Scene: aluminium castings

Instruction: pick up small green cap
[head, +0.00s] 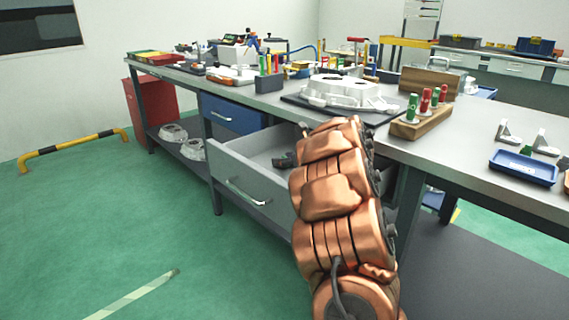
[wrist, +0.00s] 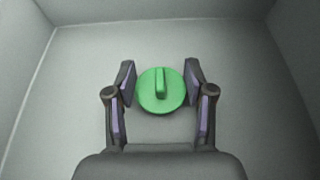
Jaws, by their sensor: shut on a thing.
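The small green cap (wrist: 148,98) is a round disc with a raised bar across its top. It shows in the wrist view, over the grey floor of the open drawer. My gripper (wrist: 161,85) has one finger on each side of the cap and is shut on it. I cannot tell whether the cap touches the drawer floor. In the head view my gripper (head: 285,161) is inside the open grey drawer (head: 238,180), and the cap is hidden there.
The drawer's walls surround my gripper closely. The workbench top (head: 455,150) is above, with a large casting (head: 345,92), a wooden block (head: 422,123) with green and red pieces, and a blue tray (head: 523,168). Green floor at left is mostly clear.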

